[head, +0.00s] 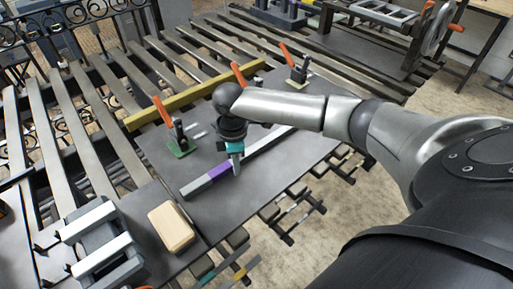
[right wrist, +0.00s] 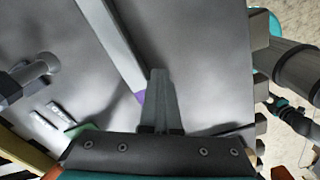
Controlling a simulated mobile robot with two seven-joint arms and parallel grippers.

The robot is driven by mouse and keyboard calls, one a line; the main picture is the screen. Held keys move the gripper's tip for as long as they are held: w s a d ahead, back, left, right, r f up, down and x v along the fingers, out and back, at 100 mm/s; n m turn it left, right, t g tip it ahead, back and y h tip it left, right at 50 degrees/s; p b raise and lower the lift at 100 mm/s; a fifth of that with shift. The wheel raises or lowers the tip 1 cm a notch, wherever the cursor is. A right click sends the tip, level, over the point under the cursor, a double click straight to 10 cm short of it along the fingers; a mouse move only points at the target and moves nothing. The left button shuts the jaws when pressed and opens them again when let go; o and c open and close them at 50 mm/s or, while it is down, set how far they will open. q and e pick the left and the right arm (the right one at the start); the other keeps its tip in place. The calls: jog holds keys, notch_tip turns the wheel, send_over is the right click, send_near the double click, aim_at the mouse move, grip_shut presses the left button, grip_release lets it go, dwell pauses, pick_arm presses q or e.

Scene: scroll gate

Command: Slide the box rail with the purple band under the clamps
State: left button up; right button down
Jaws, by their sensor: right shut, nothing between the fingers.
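The box rail is a long, light grey square bar (head: 264,144) lying at a slant on the dark table plate. Its purple band (head: 219,170) is near its lower left end; part of the band shows in the right wrist view (right wrist: 140,97). My right gripper (head: 236,170) points down beside the rail, just right of the band, shut and empty; its fingers also show in the right wrist view (right wrist: 158,75). I cannot tell whether they touch the rail. Orange-handled clamps stand beyond the rail: one on a green base (head: 181,141), one at the far end (head: 298,70). My left gripper is not seen.
A yellow bar (head: 190,96) lies along the plate's far edge. A wooden block (head: 171,227) and a grey vise-like fixture (head: 98,240) are at the lower left. The dark plate (head: 215,215) is clear in front of the rail.

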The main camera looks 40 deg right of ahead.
jog(key=shift+w+a+b, duration=0.1)
jog(key=shift+w+b, duration=0.3)
jog(key=shift+w, duration=0.85)
jog(key=shift+s, duration=0.1)
jog(key=shift+s+r+p, duration=0.1)
jog(key=shift+s+p, duration=0.8)
jog(key=shift+p, duration=0.35)
jog(key=shift+s, duration=0.3)
jog(key=shift+p, duration=0.3)
notch_tip(320, 180, up, 8)
jog(key=p, duration=0.9)
